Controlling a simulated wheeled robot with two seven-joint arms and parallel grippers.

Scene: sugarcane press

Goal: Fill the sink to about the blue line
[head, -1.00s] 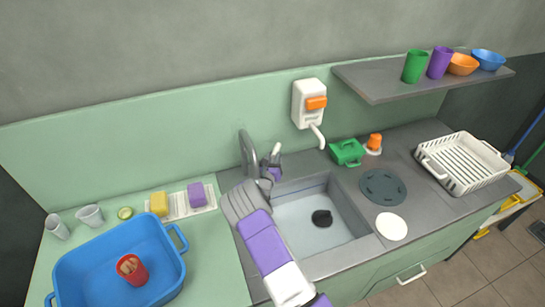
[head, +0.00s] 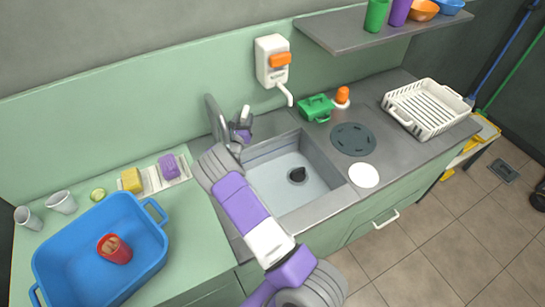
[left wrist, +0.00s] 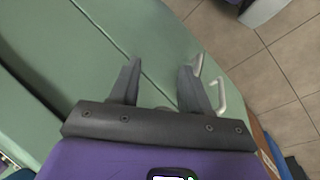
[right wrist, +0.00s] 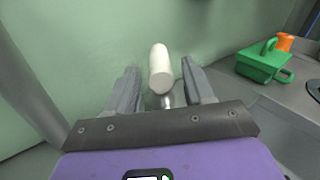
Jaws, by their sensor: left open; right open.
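The grey sink (head: 318,185) is set in the counter, with a dark drain or plug (head: 297,174) on its pale bluish floor. I cannot make out a blue line or a clear water level. The grey tap spout (head: 214,118) stands behind the sink at its left. My right gripper (head: 243,127) is beside the spout. In the right wrist view its open fingers (right wrist: 160,88) stand on either side of a white-tipped tap lever (right wrist: 160,68); contact is unclear. My left gripper (left wrist: 160,85) shows only in the left wrist view, open and empty over green cabinet fronts.
A blue tub (head: 148,248) holding a red cup (head: 114,249) stands on the left counter. A soap dispenser (head: 272,62) hangs on the wall above the counter. A green container (head: 316,108), a white disc (head: 363,175) and a white dish rack (head: 425,108) lie to the right.

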